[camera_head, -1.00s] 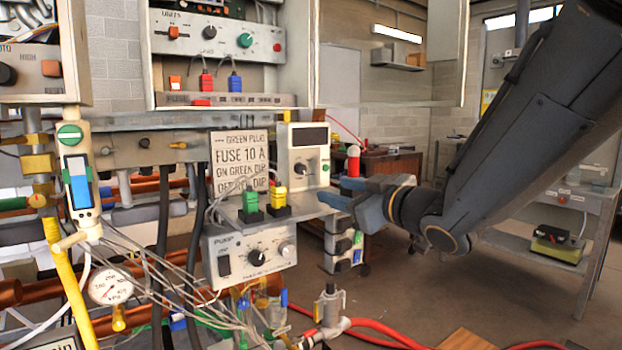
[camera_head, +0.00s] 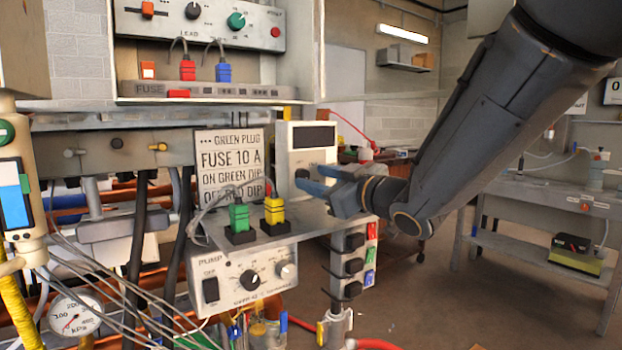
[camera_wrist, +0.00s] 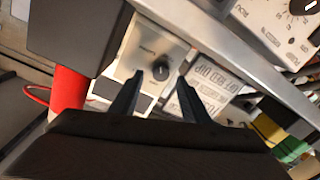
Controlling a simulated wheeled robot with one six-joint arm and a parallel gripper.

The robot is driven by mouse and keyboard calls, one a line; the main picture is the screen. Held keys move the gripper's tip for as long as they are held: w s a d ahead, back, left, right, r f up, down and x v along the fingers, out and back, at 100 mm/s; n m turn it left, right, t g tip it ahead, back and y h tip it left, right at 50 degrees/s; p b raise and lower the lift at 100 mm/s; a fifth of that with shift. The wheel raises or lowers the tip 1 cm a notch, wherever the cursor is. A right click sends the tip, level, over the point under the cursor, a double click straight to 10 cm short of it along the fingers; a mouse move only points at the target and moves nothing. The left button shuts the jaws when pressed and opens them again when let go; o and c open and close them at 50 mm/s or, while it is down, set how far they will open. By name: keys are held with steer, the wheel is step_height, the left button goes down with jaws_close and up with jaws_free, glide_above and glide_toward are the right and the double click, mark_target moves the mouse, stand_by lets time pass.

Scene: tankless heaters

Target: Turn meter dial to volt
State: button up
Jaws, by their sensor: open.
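The meter (camera_head: 284,160) is a pale box with a dark display (camera_head: 308,137), standing behind the sign and plugs in the head view. Its black dial (camera_wrist: 160,70) shows clearly in the wrist view, on the pale meter face (camera_wrist: 150,45). My gripper (camera_head: 312,178) is at the meter's front in the head view and partly covers the dial area. In the wrist view my gripper (camera_wrist: 160,80) is open, with one finger on each side of the dial. I cannot tell whether the fingers touch it. The dial's setting is too small to read.
Green (camera_head: 239,218) and yellow (camera_head: 274,211) plugs stand on the shelf close to the gripper. A fuse sign (camera_head: 228,160) is left of the meter. A pump box (camera_head: 240,277) hangs below. A red cylinder (camera_wrist: 70,90) shows left of the fingers in the wrist view.

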steer(key=shift+x, duration=1)
steer(key=shift+c, duration=0.3)
steer(key=c, duration=1)
